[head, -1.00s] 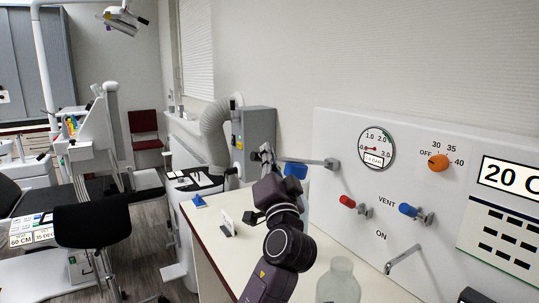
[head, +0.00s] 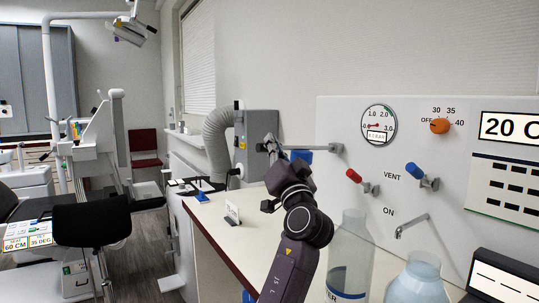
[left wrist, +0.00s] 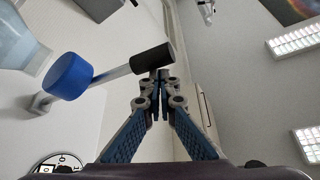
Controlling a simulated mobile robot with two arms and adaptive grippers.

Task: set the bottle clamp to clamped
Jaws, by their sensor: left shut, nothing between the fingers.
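The bottle clamp is a grey bar (head: 322,148) fixed to the white panel, seen behind my left gripper. In the left wrist view the bar (left wrist: 112,73) ends in a black grip (left wrist: 153,57). The blue part also shows in the head view (head: 301,156). My left gripper (left wrist: 160,76) is shut and empty, its fingertips close to the black grip; I cannot tell whether they touch. It also shows in the head view (head: 270,146). My right gripper is out of view.
Clear bottles stand on the counter, one behind (head: 350,245) and one in front (head: 420,282). The panel carries a gauge (head: 379,125), an orange knob (head: 439,126), a red lever (head: 354,175), a blue lever (head: 415,172) and a tap (head: 412,224). A white sign (head: 232,213) stands at the left edge.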

